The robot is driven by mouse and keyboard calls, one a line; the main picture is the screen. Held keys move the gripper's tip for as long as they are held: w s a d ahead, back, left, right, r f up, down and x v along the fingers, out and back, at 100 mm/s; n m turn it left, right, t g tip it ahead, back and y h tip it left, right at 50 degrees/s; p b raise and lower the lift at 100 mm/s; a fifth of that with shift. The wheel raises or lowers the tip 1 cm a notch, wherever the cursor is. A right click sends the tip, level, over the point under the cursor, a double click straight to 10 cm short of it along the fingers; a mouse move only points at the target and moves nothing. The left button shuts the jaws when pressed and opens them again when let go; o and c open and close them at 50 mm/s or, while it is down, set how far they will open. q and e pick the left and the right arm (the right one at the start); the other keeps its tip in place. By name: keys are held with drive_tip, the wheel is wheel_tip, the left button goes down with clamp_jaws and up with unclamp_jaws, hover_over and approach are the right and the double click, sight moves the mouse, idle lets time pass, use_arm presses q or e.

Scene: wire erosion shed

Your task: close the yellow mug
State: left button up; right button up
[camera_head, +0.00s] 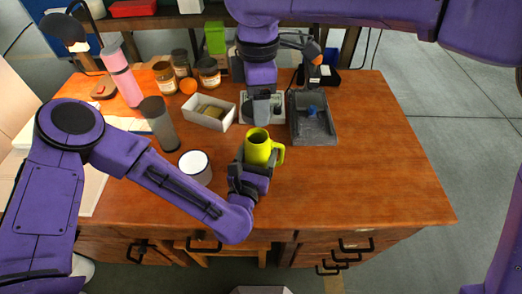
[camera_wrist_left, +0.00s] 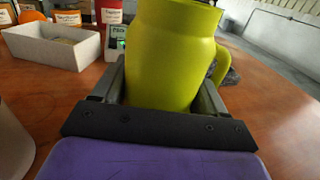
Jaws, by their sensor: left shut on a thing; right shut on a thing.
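The yellow mug (camera_head: 263,150) stands upright near the middle of the table, its dark open mouth up and its handle to the right. My left gripper (camera_head: 254,165) is shut on its body. The left wrist view shows the mug (camera_wrist_left: 172,55) between the two fingers of the left gripper (camera_wrist_left: 160,85). Whether the mug touches the table is unclear. My right gripper (camera_head: 262,104) points down just behind the mug, over a pale grey device. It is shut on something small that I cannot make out. No lid can be clearly identified.
A white box (camera_head: 209,125) and a grey tray (camera_head: 316,138) with a blue item flank the right gripper. A white cup (camera_head: 195,168), dark tumbler (camera_head: 160,125), pink bottle (camera_head: 122,78) and several jars stand left. The table's (camera_head: 385,165) right side is clear.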

sight(257, 150)
drive_tip(key=shift+d+f, duration=0.1)
drive_tip(key=shift+f, duration=2.1)
drive_tip(key=shift+f, duration=0.9)
drive_tip(key=shift+f, duration=0.6)
